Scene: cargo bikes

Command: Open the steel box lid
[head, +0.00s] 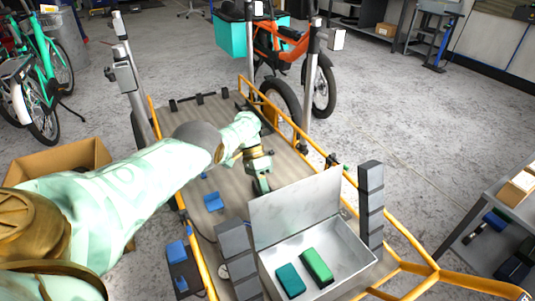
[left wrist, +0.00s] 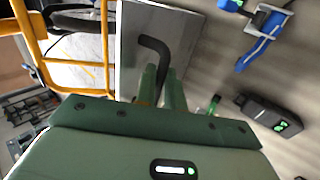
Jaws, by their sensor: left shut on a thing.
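The steel box (head: 350,262) stands at the near end of the cargo deck. Its steel lid (head: 297,208) is raised and stands steeply along the box's far side, so the inside shows. A teal block (head: 290,280) and a green block (head: 317,265) lie in it. My left gripper (head: 262,185) is behind the lid, on its outer side, its tips partly hidden in the head view. In the left wrist view its fingers (left wrist: 163,88) are shut on a dark bent handle (left wrist: 155,44) in front of the lid's plate (left wrist: 186,28). My right gripper is not in view.
Dark grey blocks stand right (head: 371,205) and left (head: 235,245) of the box. Orange rails (head: 275,108) edge the deck. Blue-topped items (head: 213,202) lie on the deck's left part. A cardboard box (head: 60,160) is at left, a shelf (head: 480,222) at right.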

